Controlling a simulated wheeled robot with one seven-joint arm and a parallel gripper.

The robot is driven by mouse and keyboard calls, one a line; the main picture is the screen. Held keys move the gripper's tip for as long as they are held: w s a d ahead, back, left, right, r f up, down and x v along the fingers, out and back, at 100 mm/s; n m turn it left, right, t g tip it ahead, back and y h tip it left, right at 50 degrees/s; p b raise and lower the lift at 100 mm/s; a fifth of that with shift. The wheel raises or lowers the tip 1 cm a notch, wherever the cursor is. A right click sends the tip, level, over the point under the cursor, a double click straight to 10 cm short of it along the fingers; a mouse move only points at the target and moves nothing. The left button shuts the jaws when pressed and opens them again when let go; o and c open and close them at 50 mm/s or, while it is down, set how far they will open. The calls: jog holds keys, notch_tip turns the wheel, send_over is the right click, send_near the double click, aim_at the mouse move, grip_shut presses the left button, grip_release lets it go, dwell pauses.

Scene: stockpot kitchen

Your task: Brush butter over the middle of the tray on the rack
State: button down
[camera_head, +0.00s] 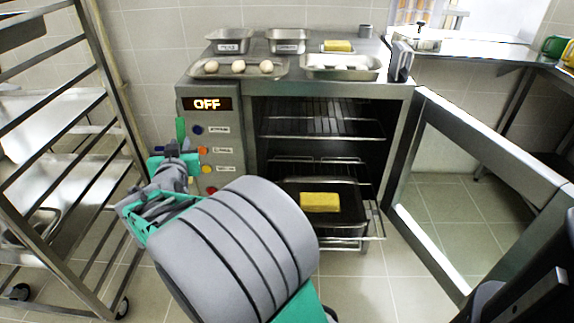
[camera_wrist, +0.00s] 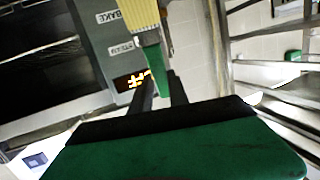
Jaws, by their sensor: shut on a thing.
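A dark tray (camera_head: 354,204) sits on the lower wire rack (camera_head: 375,222) at the open oven front. A yellow butter block (camera_head: 320,202) lies near the middle of the tray. My gripper (camera_head: 178,152) is left of the oven opening, in front of the control panel, well away from the tray. It is shut on a brush with a green handle (camera_wrist: 160,68). The pale yellow bristles (camera_wrist: 145,14) show at the top of the wrist view, clear of the tray. In the head view the brush is small, with only green (camera_head: 181,128) showing.
The oven door (camera_head: 480,180) stands open to the right. A rack trolley (camera_head: 75,150) is at left.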

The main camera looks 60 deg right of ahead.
jog(key=s+d+f+m+g+h+b, duration=0.3)
jog(key=s+d+f, duration=0.4)
jog(key=s+d, duration=0.65)
jog(key=s+d+f+m+g+h+b, duration=0.1)
jog(key=s+d+f+m+g+b, duration=0.35)
jog(key=s+d+f, duration=0.8)
jog(key=shift+g, duration=0.25)
jog(key=d, duration=0.1)
jog(key=w+d+b, duration=0.1)
jog(key=w+d, duration=0.1)
jog(key=shift+w+d+r+b, duration=0.15)
jog(key=shift+w+r+b, duration=0.1)
jog(key=shift+b, duration=0.15)
